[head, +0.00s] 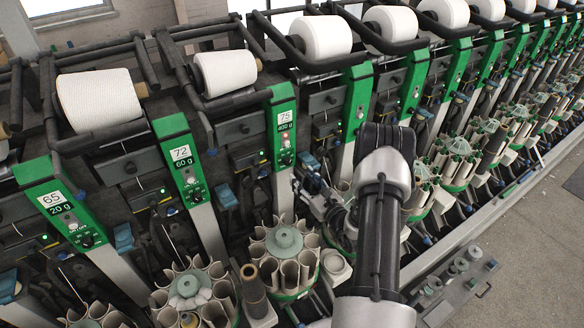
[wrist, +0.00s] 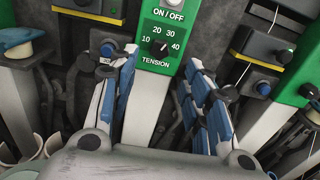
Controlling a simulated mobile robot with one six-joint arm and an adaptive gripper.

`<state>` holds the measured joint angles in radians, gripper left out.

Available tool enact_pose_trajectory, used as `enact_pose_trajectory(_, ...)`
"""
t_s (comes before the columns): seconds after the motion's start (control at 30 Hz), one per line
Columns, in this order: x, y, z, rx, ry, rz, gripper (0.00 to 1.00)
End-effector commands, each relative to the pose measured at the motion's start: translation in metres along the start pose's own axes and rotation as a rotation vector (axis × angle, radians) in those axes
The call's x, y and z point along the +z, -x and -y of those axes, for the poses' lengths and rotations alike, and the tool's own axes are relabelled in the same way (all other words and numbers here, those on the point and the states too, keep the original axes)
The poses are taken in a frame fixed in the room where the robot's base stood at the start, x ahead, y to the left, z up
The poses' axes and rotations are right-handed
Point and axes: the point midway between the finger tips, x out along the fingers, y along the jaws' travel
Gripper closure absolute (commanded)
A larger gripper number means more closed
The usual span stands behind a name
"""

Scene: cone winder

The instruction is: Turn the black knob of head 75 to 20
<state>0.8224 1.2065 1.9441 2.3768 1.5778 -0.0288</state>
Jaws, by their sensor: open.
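Head 75 is the green panel (head: 284,125) marked 75 in the head view, with its black knob (head: 286,160) near the lower end. In the wrist view the black knob (wrist: 159,48) sits above the word TENSION, with the marks 10, 20, 30 and 40 around it. My gripper (head: 308,187) is in front of the lower part of head 75. In the wrist view my gripper (wrist: 158,66) is open, its blue-and-grey fingers on either side of the panel, apart from the knob and empty.
A white ON/OFF button (wrist: 174,4) is above the knob. Yarn holders (head: 284,243) stand below my gripper.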

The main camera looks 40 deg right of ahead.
Motion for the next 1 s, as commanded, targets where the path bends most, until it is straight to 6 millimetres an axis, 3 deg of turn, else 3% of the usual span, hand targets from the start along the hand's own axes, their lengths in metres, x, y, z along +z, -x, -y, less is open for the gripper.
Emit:
enact_pose_trajectory(0.2,0.000,-0.045,-0.001,0.003,0.001,0.002,0.55)
enact_pose_trajectory(0.4,-0.001,-0.068,-0.001,0.002,-0.001,0.000,0.55)
enact_pose_trajectory(0.8,0.000,-0.074,0.000,0.000,-0.001,-0.001,0.56)
enact_pose_trajectory(1.0,0.000,-0.074,0.000,0.000,-0.001,-0.001,0.70)
